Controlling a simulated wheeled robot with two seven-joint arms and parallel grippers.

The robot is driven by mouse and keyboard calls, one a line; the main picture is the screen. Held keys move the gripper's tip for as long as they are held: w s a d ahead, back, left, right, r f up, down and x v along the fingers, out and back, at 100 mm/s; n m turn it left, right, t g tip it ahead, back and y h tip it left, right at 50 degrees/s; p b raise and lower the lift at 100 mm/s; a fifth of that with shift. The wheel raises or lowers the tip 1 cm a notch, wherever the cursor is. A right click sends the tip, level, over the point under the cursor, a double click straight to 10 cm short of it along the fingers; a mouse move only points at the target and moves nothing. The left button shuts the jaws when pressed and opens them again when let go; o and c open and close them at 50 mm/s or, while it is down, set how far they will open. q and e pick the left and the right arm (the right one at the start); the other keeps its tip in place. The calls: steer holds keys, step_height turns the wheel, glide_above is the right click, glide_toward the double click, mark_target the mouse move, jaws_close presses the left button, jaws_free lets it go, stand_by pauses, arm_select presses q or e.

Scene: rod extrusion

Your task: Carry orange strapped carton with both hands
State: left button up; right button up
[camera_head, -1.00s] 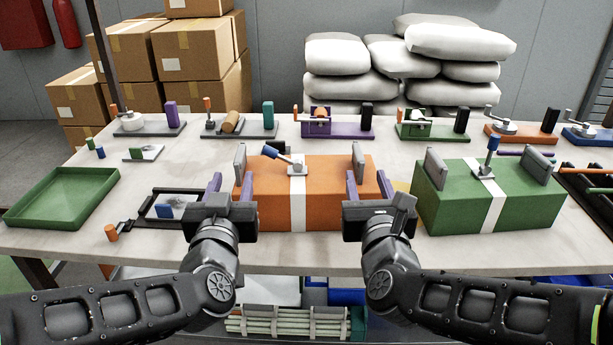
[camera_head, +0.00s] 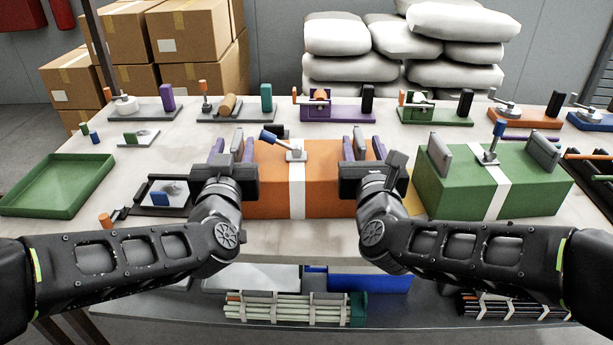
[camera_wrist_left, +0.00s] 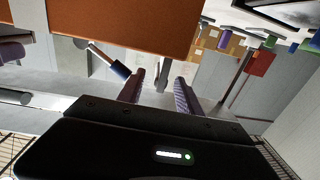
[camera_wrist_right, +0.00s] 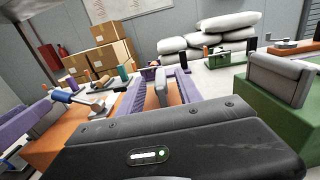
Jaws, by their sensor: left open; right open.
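The orange carton (camera_head: 325,185) with a white strap (camera_head: 297,195) sits on the table in the middle of the head view. A blue-handled lever (camera_head: 280,142) is on its top. A grey upright plate stands at each end, left (camera_head: 237,147) and right (camera_head: 360,143). My left gripper (camera_head: 230,153) is open at the left end, its purple fingers on either side of the left plate. My right gripper (camera_head: 362,150) is open at the right end, its fingers on either side of the right plate, which also shows between them in the right wrist view (camera_wrist_right: 160,88). Contact is unclear.
A green strapped carton (camera_head: 460,188) stands close to the right of my right gripper. A green tray (camera_head: 60,188) and a dark fixture (camera_head: 158,197) lie to the left. Several small fixtures line the back of the table. The table's front edge is below my wrists.

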mark_target(239, 128)
arm_select(q)
steer(key=shift+w, duration=1.75)
arm_select(e)
steer(key=shift+w, duration=1.75)
arm_select(q)
steer(key=shift+c, duration=0.5)
arm_select(e)
steer(key=shift+c, duration=0.5)
arm_select(q)
jaws_close()
arm_select(e)
jaws_close()
arm_select(q)
steer(key=shift+r, duration=0.1)
